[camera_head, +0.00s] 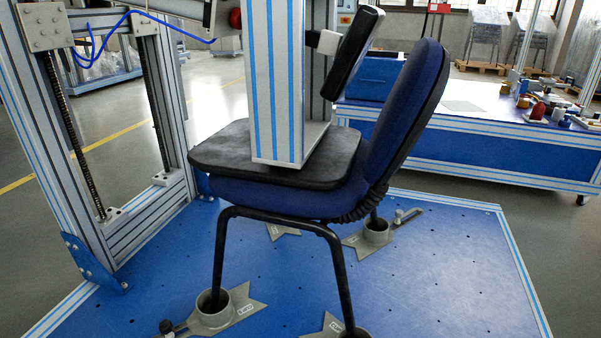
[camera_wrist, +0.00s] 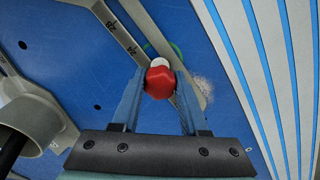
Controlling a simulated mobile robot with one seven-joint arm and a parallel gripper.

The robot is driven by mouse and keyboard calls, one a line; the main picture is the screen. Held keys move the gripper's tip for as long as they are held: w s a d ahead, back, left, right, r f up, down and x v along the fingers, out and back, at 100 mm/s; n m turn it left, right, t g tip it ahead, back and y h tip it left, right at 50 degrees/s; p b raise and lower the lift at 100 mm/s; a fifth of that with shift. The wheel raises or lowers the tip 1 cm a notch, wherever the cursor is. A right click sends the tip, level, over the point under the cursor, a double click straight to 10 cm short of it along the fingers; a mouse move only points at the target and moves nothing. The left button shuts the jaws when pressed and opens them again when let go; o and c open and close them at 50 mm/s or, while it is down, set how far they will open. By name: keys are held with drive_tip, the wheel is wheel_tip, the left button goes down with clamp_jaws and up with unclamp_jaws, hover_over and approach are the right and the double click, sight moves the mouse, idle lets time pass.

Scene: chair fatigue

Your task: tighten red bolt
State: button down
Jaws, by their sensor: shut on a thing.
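The red bolt (camera_wrist: 161,84) has a red knob head with a pale tip beyond it, in the middle of the wrist view. It stands at a grey bracket arm (camera_wrist: 190,98) on the blue base plate. My gripper (camera_wrist: 160,74) is shut on the red bolt, one finger on each side of the knob. The bolt's lower part is hidden. I cannot make out the bolt or my gripper in the head view.
A blue chair (camera_head: 403,115) stands on the blue plate (camera_head: 440,265), its legs in grey cup holders (camera_head: 213,308). A striped post (camera_head: 274,85) rises over the seat. In the wrist view, a grey cup (camera_wrist: 35,110) is at left and striped profiles (camera_wrist: 285,60) at right.

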drive_tip(key=shift+m, duration=1.3)
drive_tip(key=m+p, duration=0.1)
drive_tip(key=m, duration=0.3)
drive_tip(key=shift+m, duration=0.5)
drive_tip(key=m+p, duration=0.1)
drive_tip(key=m, duration=0.2)
drive_tip(key=m, duration=0.4)
